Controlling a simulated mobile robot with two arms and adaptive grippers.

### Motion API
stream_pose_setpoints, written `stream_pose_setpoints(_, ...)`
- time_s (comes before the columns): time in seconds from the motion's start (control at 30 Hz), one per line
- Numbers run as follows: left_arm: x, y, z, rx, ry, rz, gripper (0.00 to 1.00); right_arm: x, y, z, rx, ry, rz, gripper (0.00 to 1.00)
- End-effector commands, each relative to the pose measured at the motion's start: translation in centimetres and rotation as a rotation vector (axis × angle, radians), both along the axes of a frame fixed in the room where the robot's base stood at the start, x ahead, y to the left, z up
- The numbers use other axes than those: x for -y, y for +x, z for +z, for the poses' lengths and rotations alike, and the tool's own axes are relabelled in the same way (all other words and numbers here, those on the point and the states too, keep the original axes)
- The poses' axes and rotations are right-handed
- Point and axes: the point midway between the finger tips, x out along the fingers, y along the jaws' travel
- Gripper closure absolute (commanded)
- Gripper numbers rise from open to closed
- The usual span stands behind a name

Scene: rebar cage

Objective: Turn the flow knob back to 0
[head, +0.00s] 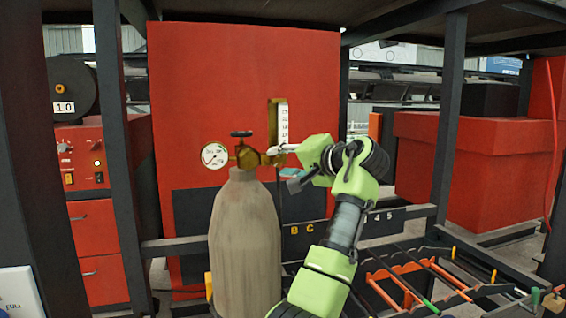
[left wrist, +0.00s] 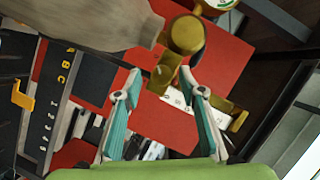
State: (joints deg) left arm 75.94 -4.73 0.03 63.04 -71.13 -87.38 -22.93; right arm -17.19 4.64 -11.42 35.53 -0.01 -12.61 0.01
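A grey-brown gas cylinder (head: 245,245) stands upright with a brass regulator (head: 247,157) on top. A round white gauge (head: 214,156) sits at its left and a dark handwheel (head: 241,134) above. A flowmeter with a white scale (head: 283,124) rises at the right. My left gripper (head: 272,151) is at the brass fittings just below the scale. In the left wrist view its two fingers (left wrist: 163,76) are apart, with a brass piece (left wrist: 164,74) between the tips, likely the flow knob. I cannot tell whether they touch it. The knob's setting cannot be read. My right gripper is out of view.
A large red panel (head: 210,70) stands behind the cylinder. Dark rack posts (head: 118,150) frame the left, with a red machine (head: 83,160) beyond. A rack of orange-handled tools (head: 410,285) lies low at the right. Red boxes (head: 465,170) stand at the right.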

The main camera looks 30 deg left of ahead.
Motion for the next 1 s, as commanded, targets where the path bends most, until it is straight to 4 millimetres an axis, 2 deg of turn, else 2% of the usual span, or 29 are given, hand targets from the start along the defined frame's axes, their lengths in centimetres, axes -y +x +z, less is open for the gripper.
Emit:
stream_pose_setpoints(0.23, 0.1, 0.0, 0.2, 0.002, 0.002, -0.001, 0.63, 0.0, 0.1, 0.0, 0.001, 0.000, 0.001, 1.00)
stream_pose_setpoints(0.37, 1.1, -0.4, 0.4, 0.002, 0.004, -0.001, 0.63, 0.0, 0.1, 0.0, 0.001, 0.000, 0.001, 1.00)
stream_pose_setpoints(0.73, 8.1, -3.0, 1.8, 0.002, 0.002, -0.003, 0.63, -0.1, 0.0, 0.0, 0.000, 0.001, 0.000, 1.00)
stream_pose_setpoints(0.9, 10.2, -3.8, 2.2, 0.001, 0.001, -0.003, 0.63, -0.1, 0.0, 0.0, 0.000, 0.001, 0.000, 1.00)
stream_pose_setpoints(1.0, 10.8, -4.1, 2.4, 0.001, 0.002, 0.000, 0.63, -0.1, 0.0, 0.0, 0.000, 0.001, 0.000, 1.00)
